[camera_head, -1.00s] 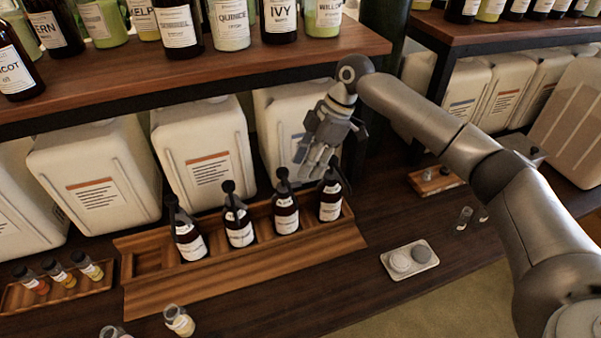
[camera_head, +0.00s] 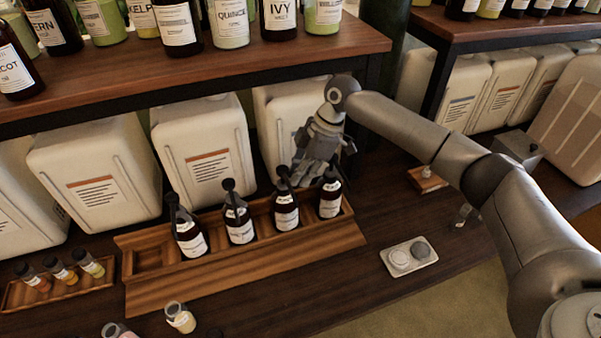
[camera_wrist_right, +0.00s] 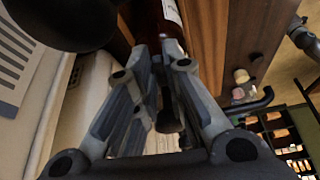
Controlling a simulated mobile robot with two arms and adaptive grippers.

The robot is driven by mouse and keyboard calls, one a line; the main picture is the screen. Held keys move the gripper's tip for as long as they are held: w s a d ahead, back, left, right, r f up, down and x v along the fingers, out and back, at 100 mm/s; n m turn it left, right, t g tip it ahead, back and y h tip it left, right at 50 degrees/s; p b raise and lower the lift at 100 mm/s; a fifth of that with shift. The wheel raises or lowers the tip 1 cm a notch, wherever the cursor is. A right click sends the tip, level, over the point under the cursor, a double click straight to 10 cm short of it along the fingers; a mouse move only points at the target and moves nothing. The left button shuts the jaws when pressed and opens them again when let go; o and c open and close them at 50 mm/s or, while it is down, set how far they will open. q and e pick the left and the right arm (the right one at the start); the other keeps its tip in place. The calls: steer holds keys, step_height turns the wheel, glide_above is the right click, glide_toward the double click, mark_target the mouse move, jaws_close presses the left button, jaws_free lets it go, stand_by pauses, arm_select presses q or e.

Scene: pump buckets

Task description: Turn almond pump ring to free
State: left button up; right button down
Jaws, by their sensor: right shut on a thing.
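Several dark brown pump bottles with black pumps and white labels stand in a row in a wooden rack (camera_head: 240,268). The labels are too small to read, so I cannot tell which one is almond. My right gripper (camera_head: 298,181) is at the neck of the third bottle from the left (camera_head: 286,213), shut on its pump ring; the fingers partly hide the contact. The rightmost bottle (camera_head: 330,203) stands just beside the fingers. In the right wrist view, the fingers (camera_wrist_right: 160,55) close at a dark bottle (camera_wrist_right: 150,22). My left gripper is not in view.
Large white canisters (camera_head: 208,150) stand close behind the rack under a wooden shelf (camera_head: 200,66) of labelled bottles. A small white tray (camera_head: 409,257) with two round pieces lies right of the rack. Small vials (camera_head: 180,317) stand in front. The counter between is clear.

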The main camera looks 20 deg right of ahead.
steer(key=shift+w, duration=0.1)
steer(key=shift+w+n+g+p, duration=0.15)
steer(key=shift+w+n+g, duration=0.2)
steer(key=shift+n, duration=0.5)
steer(key=shift+w+n+g+p, duration=0.15)
steer(key=shift+w+n+g, duration=0.15)
steer(key=shift+n, duration=0.55)
steer(key=c, duration=1.5)
jaws_free()
steer(key=shift+s, duration=0.1)
steer(key=shift+r, duration=0.15)
steer(key=v, duration=1.1)
steer(key=shift+r, duration=0.35)
